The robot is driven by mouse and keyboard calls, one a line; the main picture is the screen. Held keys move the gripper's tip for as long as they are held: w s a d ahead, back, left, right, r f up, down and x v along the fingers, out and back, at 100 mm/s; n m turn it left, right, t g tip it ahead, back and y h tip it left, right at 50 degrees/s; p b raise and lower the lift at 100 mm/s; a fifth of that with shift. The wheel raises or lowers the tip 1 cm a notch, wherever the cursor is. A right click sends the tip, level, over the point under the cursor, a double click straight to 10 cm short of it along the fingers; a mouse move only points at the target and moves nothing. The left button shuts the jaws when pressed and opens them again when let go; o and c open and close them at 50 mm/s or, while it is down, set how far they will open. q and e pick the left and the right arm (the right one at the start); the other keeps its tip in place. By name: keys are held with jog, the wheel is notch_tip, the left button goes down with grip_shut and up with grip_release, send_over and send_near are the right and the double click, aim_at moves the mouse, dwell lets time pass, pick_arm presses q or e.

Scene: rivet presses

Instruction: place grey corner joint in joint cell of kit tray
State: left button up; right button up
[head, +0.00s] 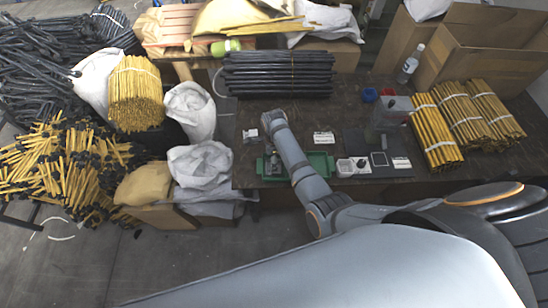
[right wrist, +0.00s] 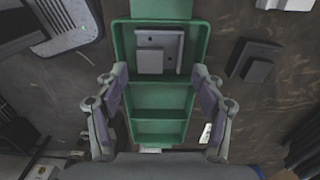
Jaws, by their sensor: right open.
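The green kit tray (right wrist: 203,42) lies under my right gripper in the right wrist view, with several compartments in a row. Its large end compartment holds a grey plate-like piece with a smaller square block on it (right wrist: 150,60); this may be the grey corner joint, but I cannot be sure. The two nearer compartments look empty. My right gripper (right wrist: 158,105) is open, its fingers apart on either side of the tray, with nothing between the pads. In the head view the tray (head: 322,161) is partly hidden by my right arm. My left gripper is not in view.
A dark stepped block (right wrist: 253,60) lies right of the tray in the right wrist view; a grey device (right wrist: 65,22) is at upper left. In the head view, a grey press (head: 391,113), a bottle (head: 410,64) and yellow bundles (head: 437,133) stand to the right, black bundles (head: 278,74) behind.

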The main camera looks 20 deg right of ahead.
pick_arm(q)
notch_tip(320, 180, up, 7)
jog(key=p, duration=0.5)
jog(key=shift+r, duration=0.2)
